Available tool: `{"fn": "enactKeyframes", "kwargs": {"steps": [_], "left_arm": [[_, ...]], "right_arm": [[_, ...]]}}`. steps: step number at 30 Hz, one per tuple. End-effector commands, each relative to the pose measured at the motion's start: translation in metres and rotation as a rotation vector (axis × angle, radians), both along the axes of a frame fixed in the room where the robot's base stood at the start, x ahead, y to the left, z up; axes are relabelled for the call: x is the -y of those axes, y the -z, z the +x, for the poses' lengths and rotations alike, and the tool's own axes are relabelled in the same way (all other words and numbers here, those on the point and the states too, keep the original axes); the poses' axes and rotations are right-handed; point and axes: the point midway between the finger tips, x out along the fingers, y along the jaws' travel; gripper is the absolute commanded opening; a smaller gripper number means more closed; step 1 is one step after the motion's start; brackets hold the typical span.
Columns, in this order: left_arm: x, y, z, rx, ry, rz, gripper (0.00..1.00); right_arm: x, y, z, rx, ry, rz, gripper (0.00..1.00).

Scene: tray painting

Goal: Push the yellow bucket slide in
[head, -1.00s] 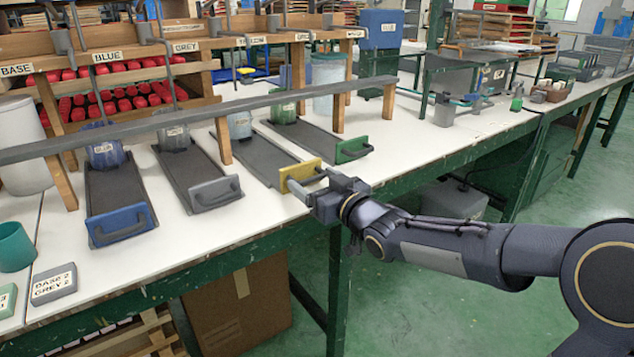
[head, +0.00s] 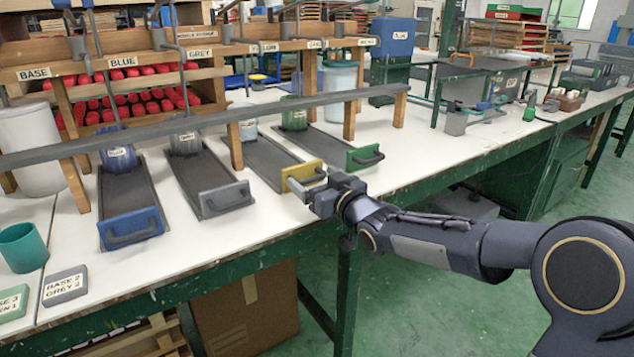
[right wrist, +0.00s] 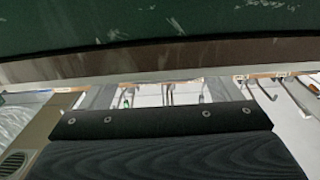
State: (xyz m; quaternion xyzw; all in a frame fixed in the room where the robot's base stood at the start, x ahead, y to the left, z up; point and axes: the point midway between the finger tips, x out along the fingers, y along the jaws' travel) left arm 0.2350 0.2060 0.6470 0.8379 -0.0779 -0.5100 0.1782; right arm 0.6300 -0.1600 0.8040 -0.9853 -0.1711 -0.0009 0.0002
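The yellow-fronted slide (head: 302,175) is the third of the slides in the row. Its dark track runs back under the rack, and a light blue bucket (head: 243,121) stands toward its rear, partly behind the grey bar. My right gripper (head: 306,190) is at the yellow front and its handle, apparently touching them. The gripper hides part of the handle, so I cannot tell whether the fingers are closed around it. The right wrist view shows dark gripper housing across its lower part and no clear fingertips. My left gripper is not in view.
The grey slide (head: 226,197) and blue slide (head: 131,228) are to the left, the green slide (head: 364,157) to the right. A long grey bar (head: 170,125) crosses above the tracks. A teal cup (head: 22,249) stands at far left.

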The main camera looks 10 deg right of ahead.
Motion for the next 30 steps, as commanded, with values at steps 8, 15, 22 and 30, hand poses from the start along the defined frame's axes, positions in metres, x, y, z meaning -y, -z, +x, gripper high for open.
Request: {"fn": "enactKeyframes", "kwargs": {"steps": [8,15,22,30], "left_arm": [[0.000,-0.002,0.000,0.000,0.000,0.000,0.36],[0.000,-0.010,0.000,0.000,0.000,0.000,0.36],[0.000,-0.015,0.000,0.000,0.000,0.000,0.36],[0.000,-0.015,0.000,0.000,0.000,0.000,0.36]], "right_arm": [[0.002,0.000,-0.008,-0.002,-0.002,-0.001,0.84],[0.016,-0.002,-0.045,-0.002,0.000,-0.001,0.84],[0.025,-0.001,-0.070,0.000,-0.001,-0.001,0.84],[0.026,0.001,-0.074,-0.001,-0.002,0.000,0.84]]}}
